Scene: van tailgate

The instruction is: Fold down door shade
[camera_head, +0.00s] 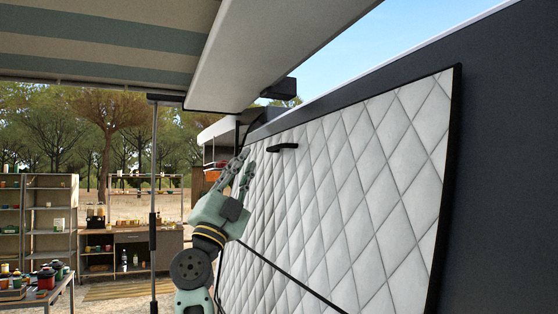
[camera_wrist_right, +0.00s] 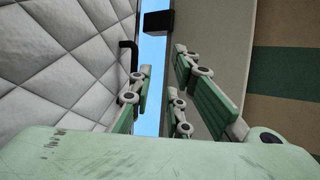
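The quilted white panel (camera_head: 345,175) with a black edge stands upright along the dark van side; I take it to be the door shade. A small black handle (camera_head: 282,147) sticks out near its top, and a black hooked piece (camera_wrist_right: 128,55) shows beside the panel in the right wrist view. My right gripper (camera_head: 242,163) is raised in front of the panel's left part, fingers pointing up, left of the handle. In the right wrist view its fingers (camera_wrist_right: 163,66) are apart with nothing between them. My left gripper is out of view.
A striped awning (camera_head: 110,42) with a pale front beam (camera_head: 265,45) hangs overhead. A thin pole (camera_head: 154,205) stands left of my right arm. A black block (camera_head: 280,89) sits by the beam. Shelves (camera_head: 50,205) and a table with pots stand at left.

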